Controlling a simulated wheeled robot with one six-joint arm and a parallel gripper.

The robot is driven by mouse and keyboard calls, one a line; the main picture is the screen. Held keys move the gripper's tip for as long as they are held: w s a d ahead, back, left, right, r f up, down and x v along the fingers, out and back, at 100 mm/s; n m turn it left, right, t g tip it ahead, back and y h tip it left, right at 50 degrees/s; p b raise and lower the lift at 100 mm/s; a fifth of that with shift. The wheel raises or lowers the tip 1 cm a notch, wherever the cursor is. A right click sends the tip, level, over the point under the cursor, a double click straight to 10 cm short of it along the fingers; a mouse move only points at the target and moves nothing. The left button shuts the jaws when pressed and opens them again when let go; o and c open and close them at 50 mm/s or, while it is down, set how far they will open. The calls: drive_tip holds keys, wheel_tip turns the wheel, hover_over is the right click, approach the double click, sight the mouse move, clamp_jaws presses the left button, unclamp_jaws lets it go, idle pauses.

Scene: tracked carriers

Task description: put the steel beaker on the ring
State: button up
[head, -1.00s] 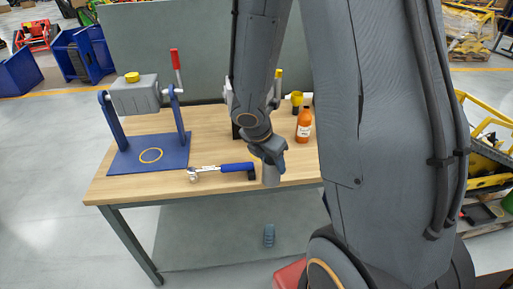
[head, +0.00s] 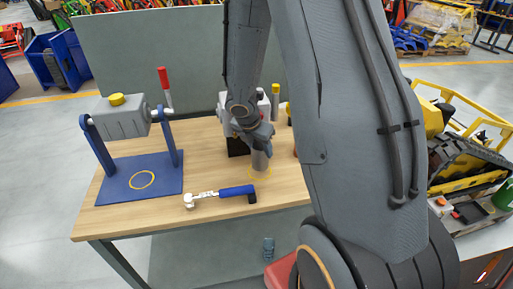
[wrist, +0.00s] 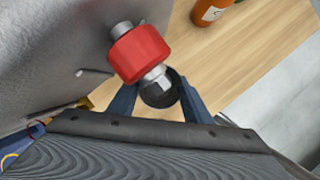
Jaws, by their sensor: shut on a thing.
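The steel beaker (head: 261,160) is a grey cylinder, held upright by my gripper (head: 262,146) in the head view. In the wrist view, its dark round mouth (wrist: 158,94) lies between my two blue fingers, and my gripper (wrist: 160,98) is shut on it. I cannot tell whether the beaker touches the table. Another yellow ring (head: 142,180) lies on the blue base plate at the left, with nothing on it.
A grey machine (head: 122,122) stands over the blue plate. A blue-handled tool (head: 234,191) lies at the table's front. In the wrist view, a red knob with a steel tip (wrist: 138,52) overhangs close to the beaker. An orange bottle (wrist: 208,10) stands beyond.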

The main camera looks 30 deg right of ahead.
drive_tip(key=shift+w, duration=0.35)
wheel_tip(320, 180, down, 4)
drive_tip(key=b, duration=0.4)
drive_tip(key=shift+d+r, duration=0.1)
drive_tip(key=shift+r, duration=0.15)
drive_tip(key=shift+s, duration=0.1)
drive_tip(key=shift+f, duration=0.1)
drive_tip(key=o, duration=1.1)
